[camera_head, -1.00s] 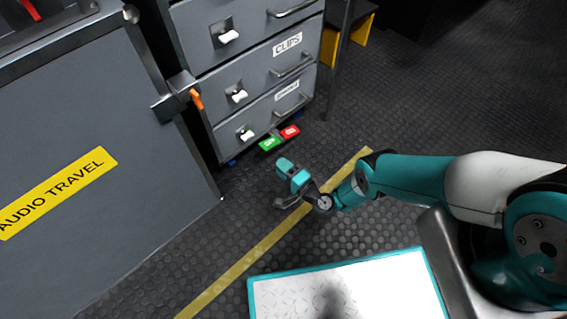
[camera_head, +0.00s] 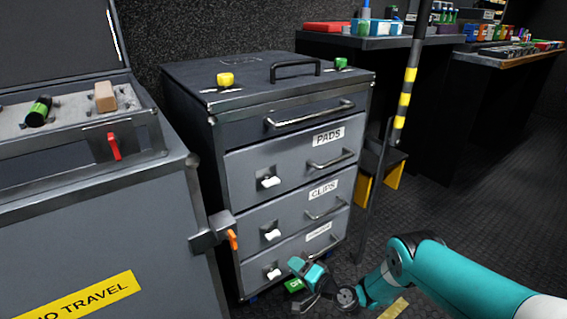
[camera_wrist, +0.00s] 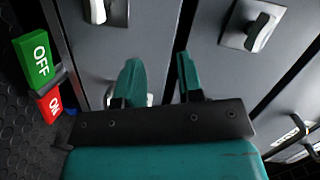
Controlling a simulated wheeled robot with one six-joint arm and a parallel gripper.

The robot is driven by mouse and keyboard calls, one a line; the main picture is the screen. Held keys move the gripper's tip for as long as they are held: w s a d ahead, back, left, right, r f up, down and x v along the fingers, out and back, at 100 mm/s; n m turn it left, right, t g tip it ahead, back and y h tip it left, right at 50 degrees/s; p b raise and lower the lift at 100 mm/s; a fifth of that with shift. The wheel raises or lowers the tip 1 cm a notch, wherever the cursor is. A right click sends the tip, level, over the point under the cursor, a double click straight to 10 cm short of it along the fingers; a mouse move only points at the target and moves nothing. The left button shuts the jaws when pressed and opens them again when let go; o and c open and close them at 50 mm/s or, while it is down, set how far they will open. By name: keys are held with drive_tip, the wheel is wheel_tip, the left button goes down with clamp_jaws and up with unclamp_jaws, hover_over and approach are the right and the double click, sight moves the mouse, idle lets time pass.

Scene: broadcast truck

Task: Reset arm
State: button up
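My teal and white arm reaches in from the lower right in the head view. My gripper (camera_head: 312,276) is low, in front of the bottom drawer of the grey drawer cabinet (camera_head: 228,250). In the wrist view my gripper (camera_wrist: 160,82) has two teal fingers standing apart with a gap between them. Nothing is held between them. The drawer fronts with white latches lie beyond the fingertips.
A green OFF pedal (camera_wrist: 38,58) and a red ON pedal (camera_wrist: 50,105) sit low by the cabinet. A black and yellow striped pole (camera_head: 405,95) stands right. Dark floor (camera_head: 440,205) is open at right.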

drive_tip(key=w+d+r+n+g+h, duration=0.1)
drive_tip(key=w+r+n, duration=0.15)
drive_tip(key=r, duration=0.35)
drive_tip(key=w+d+r+n+g, duration=0.1)
drive_tip(key=w+r+n+g, duration=0.15)
drive_tip(key=r, duration=0.35)
drive_tip(key=s+d+r+n+g+h, duration=0.1)
drive_tip(key=d+r+h, duration=0.3)
drive_tip(key=r, duration=0.6)
drive_tip(key=s+d+r+g+h, duration=0.1)
drive_tip(key=s+d+r+h, duration=0.1)
drive_tip(key=s+d+r, duration=0.5)
drive_tip(key=s+d+r+g+h, duration=0.25)
drive_tip(key=s+d, duration=0.25)
drive_tip(key=s, duration=0.5)
drive_tip(key=s+d+r+h, duration=0.2)
drive_tip(key=s+d+r, duration=0.4)
drive_tip(key=s+d, duration=0.15)
drive_tip(key=s+a+r+n+g+y, duration=0.2)
drive_tip(key=s+a+r+n, duration=0.2)
drive_tip(key=s+a, duration=0.35)
drive_tip(key=s+a+r+n+g+y, duration=0.1)
drive_tip(key=s+a+r+n+y, duration=0.2)
drive_tip(key=s+a, duration=0.4)
wheel_tip(320, 180, up, 34)
drive_tip(key=w+h+p, duration=0.1)
drive_tip(key=p, duration=3.2)
drive_tip(key=shift+w+a, duration=0.2)
drive_tip(key=shift+w, duration=0.2)
